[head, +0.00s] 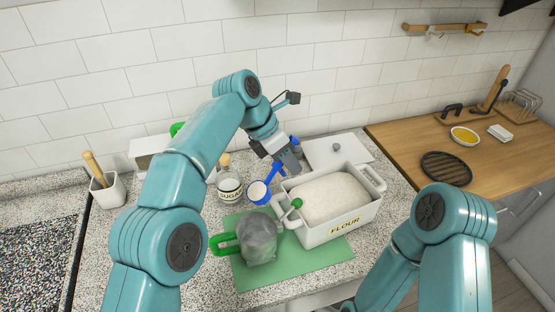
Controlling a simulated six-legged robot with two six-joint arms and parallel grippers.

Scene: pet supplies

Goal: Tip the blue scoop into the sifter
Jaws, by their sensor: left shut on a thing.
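The blue scoop (258,193) has white contents in its bowl. It is up behind the sifter, between the sugar jar and the flour bin, with its bowl apart from the sifter in the picture. My left gripper (287,162) is shut on the scoop's handle. The sifter (258,239) is a grey cup with a green handle on its left and a green knob at its upper right. It stands on the green mat (297,275). I cannot see clearly into the sifter. My right arm shows at the lower right; its gripper is out of view.
The white flour bin (345,229), full of flour, stands right of the sifter. A sugar jar (229,188) stands behind it to the left. A white lid (337,152) lies at the back. A pot with a wooden handle (107,191) is at the far left.

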